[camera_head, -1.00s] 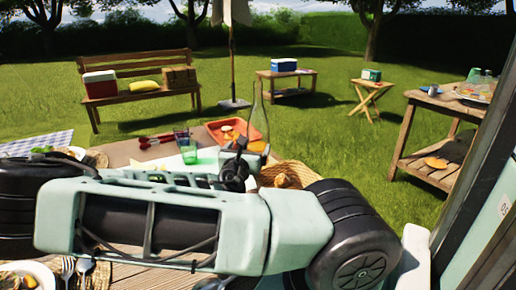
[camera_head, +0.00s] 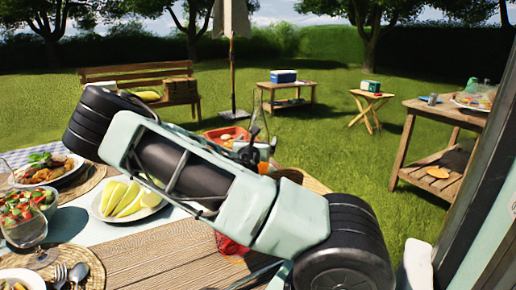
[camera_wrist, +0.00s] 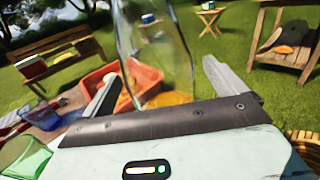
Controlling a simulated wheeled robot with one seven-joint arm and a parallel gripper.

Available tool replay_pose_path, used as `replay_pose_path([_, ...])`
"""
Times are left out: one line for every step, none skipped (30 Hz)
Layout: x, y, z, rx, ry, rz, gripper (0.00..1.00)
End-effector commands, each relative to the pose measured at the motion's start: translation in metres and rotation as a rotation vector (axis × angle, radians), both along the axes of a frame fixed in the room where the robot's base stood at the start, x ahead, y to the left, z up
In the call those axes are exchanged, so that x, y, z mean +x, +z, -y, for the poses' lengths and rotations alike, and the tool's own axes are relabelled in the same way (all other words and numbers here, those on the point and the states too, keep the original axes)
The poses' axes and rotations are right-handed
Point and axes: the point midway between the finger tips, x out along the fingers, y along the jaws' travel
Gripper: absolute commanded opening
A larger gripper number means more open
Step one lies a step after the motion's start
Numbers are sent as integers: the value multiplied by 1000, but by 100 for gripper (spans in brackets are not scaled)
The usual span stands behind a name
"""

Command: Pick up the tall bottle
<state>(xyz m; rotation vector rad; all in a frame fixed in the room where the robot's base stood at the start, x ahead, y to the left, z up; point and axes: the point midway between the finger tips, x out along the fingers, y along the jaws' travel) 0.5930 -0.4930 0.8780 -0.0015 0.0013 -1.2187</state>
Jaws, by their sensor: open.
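The tall bottle (camera_wrist: 157,45) is clear glass with some orange liquid low in it. In the wrist view it stands upright, slightly tilted in the picture, between and beyond the two fingers of my gripper (camera_wrist: 162,75). The fingers are apart, one on each side of it, and I see no clear contact. In the head view the bottle's thin neck (camera_head: 258,104) shows above my gripper (camera_head: 250,150), and its lower part is largely hidden by my gripper and arm.
An orange tray (camera_wrist: 100,88) with food lies just left of the bottle. A green glass (camera_wrist: 28,155) and a blue glass (camera_wrist: 45,115) stand at lower left.

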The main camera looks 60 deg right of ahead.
Motion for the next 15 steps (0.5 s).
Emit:
replay_pose_path([2, 0, 6, 0, -1, 2, 96])
replay_pose_path([3, 0, 9, -1, -1, 1, 96])
replay_pose_path([4, 0, 11, -1, 0, 1, 96])
replay_pose_path([5, 0, 12, -1, 1, 1, 96])
replay_pose_path([5, 0, 13, -1, 1, 1, 96])
replay_pose_path([5, 0, 14, -1, 1, 0, 96])
replay_pose_path([5, 0, 14, -1, 1, 0, 96])
replay_pose_path([5, 0, 14, -1, 1, 0, 96])
replay_pose_path([5, 0, 14, -1, 1, 0, 96])
replay_pose_path([5, 0, 14, -1, 1, 0, 96])
replay_pose_path([5, 0, 14, -1, 1, 0, 96])
replay_pose_path([5, 0, 14, -1, 1, 0, 90])
replay_pose_path([5, 0, 13, -1, 1, 0, 82])
replay_pose_path([5, 0, 13, -1, 1, 0, 74])
replay_pose_path([5, 0, 13, -1, 1, 0, 62])
